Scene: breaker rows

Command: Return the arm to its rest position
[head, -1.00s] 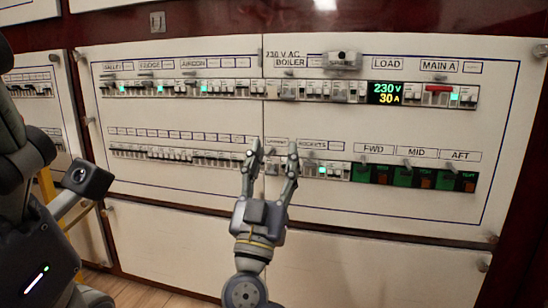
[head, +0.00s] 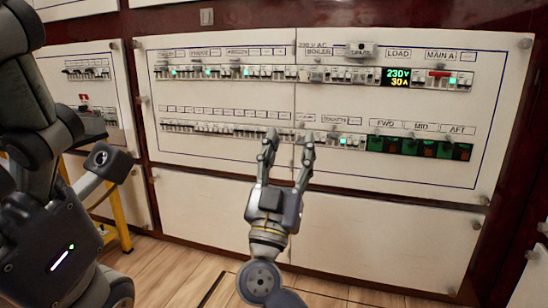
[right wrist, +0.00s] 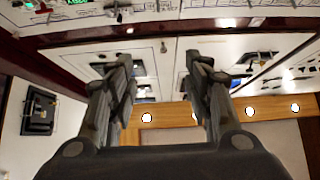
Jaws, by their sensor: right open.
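My right gripper (head: 289,140) is open and empty in the head view, its two fingers pointing up and away. It stands in front of the white breaker panel (head: 225,198), with its fingertips over the lower breaker row near the middle seam. A gap to the panel seems to remain, but its depth is hard to tell. The right wrist view shows the two fingers (right wrist: 158,65) spread apart with nothing between them. My left arm's dark links fill the left edge of the head view; its gripper does not show.
The upper breaker row (head: 220,72) has green lights and a 230V 30A display (head: 397,77). Labelled FWD, MID and AFT switches (head: 420,147) sit lower right. A yellow stand (head: 118,215) is at left. Wooden floor (head: 165,275) lies clear below the panels.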

